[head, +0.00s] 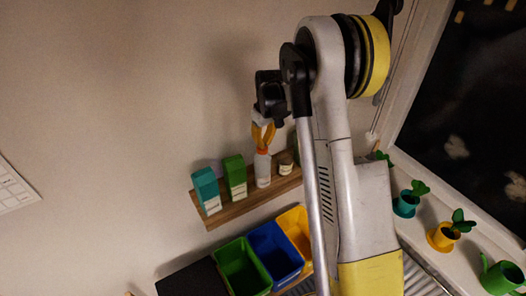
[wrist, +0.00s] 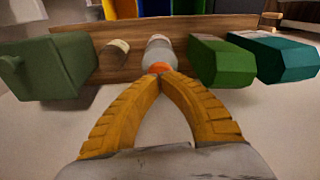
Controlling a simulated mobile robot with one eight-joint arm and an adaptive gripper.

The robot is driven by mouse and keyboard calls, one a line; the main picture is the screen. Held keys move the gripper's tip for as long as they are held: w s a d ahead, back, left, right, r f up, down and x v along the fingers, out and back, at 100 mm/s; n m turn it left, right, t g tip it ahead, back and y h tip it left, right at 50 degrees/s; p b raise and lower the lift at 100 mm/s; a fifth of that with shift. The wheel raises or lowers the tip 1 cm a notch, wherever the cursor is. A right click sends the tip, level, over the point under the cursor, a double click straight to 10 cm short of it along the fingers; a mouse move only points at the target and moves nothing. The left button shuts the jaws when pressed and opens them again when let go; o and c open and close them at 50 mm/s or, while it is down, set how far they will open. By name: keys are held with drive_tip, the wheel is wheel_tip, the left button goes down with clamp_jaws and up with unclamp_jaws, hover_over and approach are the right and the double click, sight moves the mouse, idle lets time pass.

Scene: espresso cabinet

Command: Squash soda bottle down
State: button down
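The soda bottle (head: 263,171) is pale with an orange cap and stands upright on the wooden shelf (head: 238,208) in the head view. In the wrist view the bottle (wrist: 160,49) is seen from above, with its orange cap towards me. My gripper (head: 263,144) is directly above the cap in the head view, pointing down. In the wrist view the yellow fingers of my gripper (wrist: 161,77) are shut, their tips together at the cap and partly covering it. Nothing shows between the fingers. I cannot tell whether the tips touch the cap.
A green box (head: 235,176) and a teal box (head: 206,190) stand left of the bottle. A small jar (head: 285,162) stands close on its right. Green, blue and yellow bins (head: 275,254) sit below the shelf.

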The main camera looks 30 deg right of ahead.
drive_tip(key=shift+f, duration=0.35)
wheel_tip(320, 180, down, 10)
drive_tip(key=b, duration=0.8)
drive_tip(key=shift+r, duration=0.45)
drive_tip(key=shift+s+d+r, duration=0.1)
drive_tip(key=shift+s+r, duration=0.2)
drive_tip(key=shift+s, duration=0.5)
drive_tip(key=shift+s+d+r, duration=0.1)
drive_tip(key=shift+s+r, duration=0.15)
drive_tip(key=shift+s, duration=0.55)
drive_tip(key=shift+w, duration=0.1)
wheel_tip(320, 180, up, 12)
hover_over(268, 164)
drive_tip(key=s, duration=0.1)
drive_tip(key=shift+s+d, duration=0.15)
drive_tip(key=shift+d, duration=0.05)
